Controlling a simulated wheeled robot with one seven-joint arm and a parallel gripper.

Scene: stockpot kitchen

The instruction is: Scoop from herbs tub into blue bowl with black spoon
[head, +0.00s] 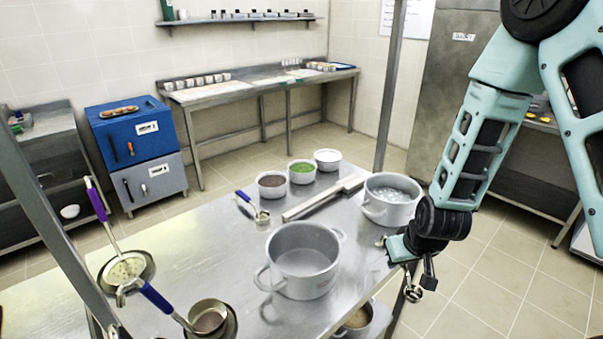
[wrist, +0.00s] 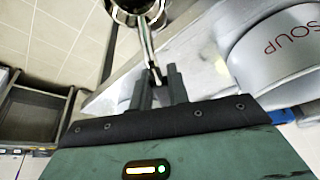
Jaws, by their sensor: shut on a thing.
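My gripper (head: 428,268) is past the table's right edge, and in the wrist view its fingers (wrist: 157,82) are shut on the black spoon. The spoon's round metal bowl (head: 413,294) hangs beside the table; in the wrist view its shiny shaft (wrist: 148,45) runs up from the fingers. The spoon's handle is mostly hidden. The herbs tub (head: 302,172), a white tub with green contents, stands at the table's back edge, far left of my gripper. I cannot make out a blue bowl in either view.
Tubs with brown (head: 271,185) and white (head: 327,159) contents flank the herbs tub. A large empty pot (head: 303,262) and a filled pot (head: 391,205) stand on the table (head: 190,230). A "SOUP" pot (wrist: 285,62) is right of my fingers.

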